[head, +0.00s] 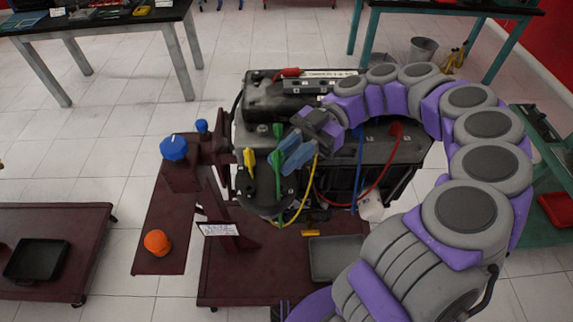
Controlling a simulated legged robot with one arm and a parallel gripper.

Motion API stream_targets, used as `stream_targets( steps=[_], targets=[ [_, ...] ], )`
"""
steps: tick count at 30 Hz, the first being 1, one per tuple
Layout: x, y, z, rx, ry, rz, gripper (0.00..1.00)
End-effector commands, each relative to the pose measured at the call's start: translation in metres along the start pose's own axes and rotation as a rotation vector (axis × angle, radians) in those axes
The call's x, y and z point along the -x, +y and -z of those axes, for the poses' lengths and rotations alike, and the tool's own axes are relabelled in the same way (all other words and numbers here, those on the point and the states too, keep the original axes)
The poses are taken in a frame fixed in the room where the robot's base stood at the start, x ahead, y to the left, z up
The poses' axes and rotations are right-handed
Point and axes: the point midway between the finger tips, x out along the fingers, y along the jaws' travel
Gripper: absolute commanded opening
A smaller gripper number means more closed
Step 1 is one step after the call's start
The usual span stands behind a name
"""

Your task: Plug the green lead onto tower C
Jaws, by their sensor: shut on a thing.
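A green lead end (276,162) shows beside the blue fingertips of my gripper (292,153), above the dark round cap (266,203) on the front of the engine. My gripper is shut on the green lead. The fingers and wrist hide part of it, and I cannot tell whether its lower end touches a tower. A yellow lead end (249,162) stands on the cap just to the left. Letters on the towers are too small to read, so I cannot tell which is tower C.
The engine (375,150) stands on a dark red stand (222,285). A red lead (396,131) and a blue lead (358,170) hang at the right. A blue knob (174,148), an orange knob (157,242) and a grey tray (335,258) are nearby.

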Motion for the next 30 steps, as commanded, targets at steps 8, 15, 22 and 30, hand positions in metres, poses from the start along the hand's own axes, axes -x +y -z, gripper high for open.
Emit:
stream_targets(
  steps=[8, 15, 22, 30],
  targets=[
    [0.022, 0.025, 0.008, 0.041, -0.019, -0.064, 0.0],
    [0.027, 0.038, 0.0, 0.03, -0.015, -0.058, 0.0],
    [0.036, 0.051, -0.01, 0.023, -0.012, -0.037, 0.0],
    [0.039, 0.063, -0.019, 0.016, -0.012, -0.007, 0.0]
  ],
)
